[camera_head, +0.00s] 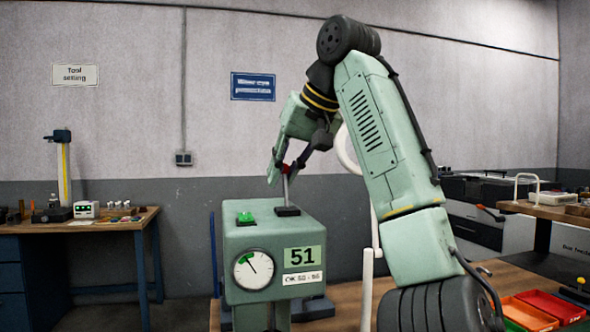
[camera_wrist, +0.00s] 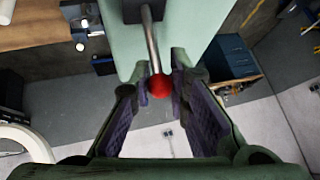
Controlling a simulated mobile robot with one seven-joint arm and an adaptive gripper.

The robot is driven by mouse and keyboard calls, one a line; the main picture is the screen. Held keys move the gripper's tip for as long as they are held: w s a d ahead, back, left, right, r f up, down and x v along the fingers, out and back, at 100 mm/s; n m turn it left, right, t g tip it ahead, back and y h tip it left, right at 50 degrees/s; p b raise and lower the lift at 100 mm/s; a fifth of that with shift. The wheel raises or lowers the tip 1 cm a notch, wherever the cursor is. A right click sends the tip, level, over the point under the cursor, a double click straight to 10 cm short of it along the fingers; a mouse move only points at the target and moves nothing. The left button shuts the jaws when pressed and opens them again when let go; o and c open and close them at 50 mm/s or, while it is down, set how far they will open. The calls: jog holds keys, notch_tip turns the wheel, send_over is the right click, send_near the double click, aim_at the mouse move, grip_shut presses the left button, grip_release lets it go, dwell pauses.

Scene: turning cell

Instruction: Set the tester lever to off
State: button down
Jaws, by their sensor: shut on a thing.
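The tester (camera_head: 240,210) is a pale green box with a round dial (camera_head: 254,269), a display reading 51 and a green part (camera_head: 245,218) on top. Its lever (camera_head: 287,190) rises from a dark base on top of the box and stands close to upright in the head view. In the wrist view the lever (camera_wrist: 151,40) is a metal rod ending in a red knob (camera_wrist: 160,87). My gripper (camera_wrist: 160,75) is shut on the lever at the knob, one finger on each side. In the head view my gripper (camera_head: 290,164) mostly hides the knob. No off marking is readable.
The tester stands on a wooden bench (camera_head: 340,316). Red and green trays (camera_head: 552,305) lie at the right. A side table (camera_head: 100,222) with tools stands at the far left, with open floor between.

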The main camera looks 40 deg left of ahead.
dwell(0.4)
jog(key=c, duration=1.5)
grip_release()
jog(key=shift+a, duration=0.1)
jog(key=shift+r, duration=0.1)
jog(key=d, duration=0.8)
jog(key=s+d, duration=0.1)
jog(key=d, duration=0.3)
jog(key=shift+d+r, duration=0.3)
jog(key=shift+d, duration=0.1)
